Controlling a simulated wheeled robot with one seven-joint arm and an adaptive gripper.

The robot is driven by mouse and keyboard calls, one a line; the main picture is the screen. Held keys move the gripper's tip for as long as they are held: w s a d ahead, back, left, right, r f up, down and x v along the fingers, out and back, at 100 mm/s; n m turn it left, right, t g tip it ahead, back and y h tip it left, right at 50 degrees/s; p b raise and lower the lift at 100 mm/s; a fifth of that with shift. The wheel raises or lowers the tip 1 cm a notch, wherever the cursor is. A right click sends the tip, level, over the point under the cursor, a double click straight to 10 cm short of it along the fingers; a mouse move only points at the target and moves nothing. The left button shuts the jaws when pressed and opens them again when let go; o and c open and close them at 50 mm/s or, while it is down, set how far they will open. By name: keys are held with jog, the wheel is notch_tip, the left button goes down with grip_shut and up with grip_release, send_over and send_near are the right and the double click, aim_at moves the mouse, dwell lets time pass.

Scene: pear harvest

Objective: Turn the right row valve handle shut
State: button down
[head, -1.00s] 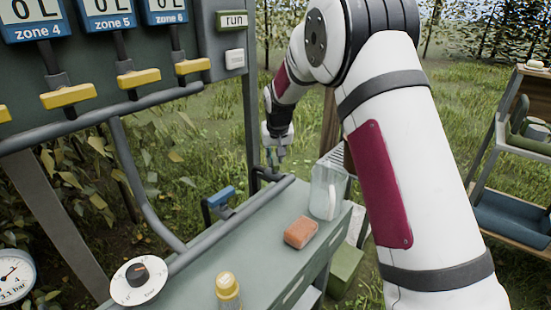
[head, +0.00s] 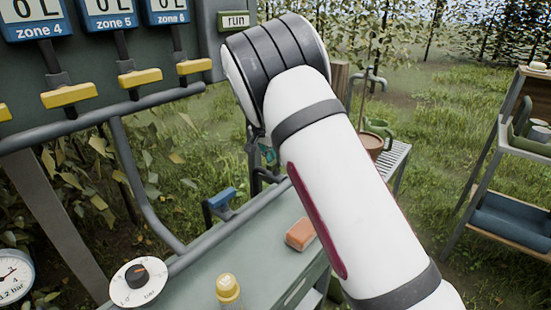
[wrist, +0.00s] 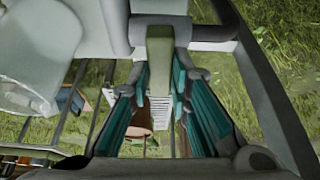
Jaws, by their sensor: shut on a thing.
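In the wrist view, my gripper (wrist: 161,85) has its teal-padded fingers on either side of an olive-green valve handle (wrist: 160,58), shut on it. The handle meets a grey pipe (wrist: 165,20) at the top of that view. In the head view, a little of my gripper (head: 267,153) shows teal beyond the pipe end, left of my arm; the handle is hidden there. A second valve handle, blue (head: 222,197), stands on the pipe to the left, apart from my gripper.
A green bench holds an orange sponge (head: 300,234), a yellow-capped bottle (head: 228,290) and a round dial (head: 138,281). A pressure gauge (head: 14,277) is at far left. Yellow levers (head: 140,78) line the panel above. A shelf (head: 510,150) stands right. A clear jug (wrist: 40,55) shows in the wrist view.

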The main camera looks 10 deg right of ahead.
jog(key=shift+m, duration=0.3)
dwell(0.4)
jog(key=c, duration=1.5)
grip_release()
jog(key=v, duration=1.2)
jog(key=shift+w, duration=0.15)
